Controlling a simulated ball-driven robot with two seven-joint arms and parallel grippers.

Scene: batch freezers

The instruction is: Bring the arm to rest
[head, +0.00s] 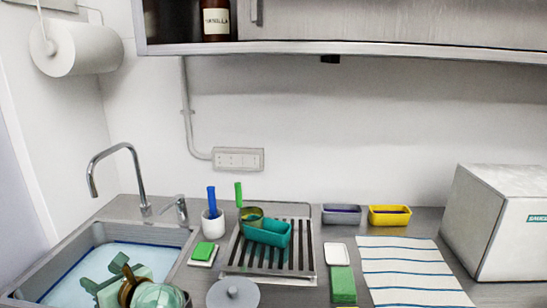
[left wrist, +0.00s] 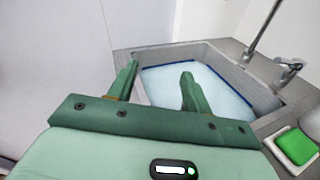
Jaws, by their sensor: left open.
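My left gripper (head: 104,273) is over the sink (head: 178,240) at the lower left of the head view. In the left wrist view, the fingers of this gripper (left wrist: 159,78) stand apart with nothing between them. The pale blue sink floor (left wrist: 205,90) shows beyond and between the fingers. The gripper's height above the sink floor is hard to judge. Part of my left arm shows at the bottom of the head view. My right gripper is in neither view.
The tap (head: 125,150) rises behind the sink. A green sponge (head: 203,251), a white cup (head: 213,226) and a drying rack with a teal tub (head: 268,232) stand right of it. A grey lid (head: 233,293) lies in front. A striped towel (head: 410,270) lies farther right.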

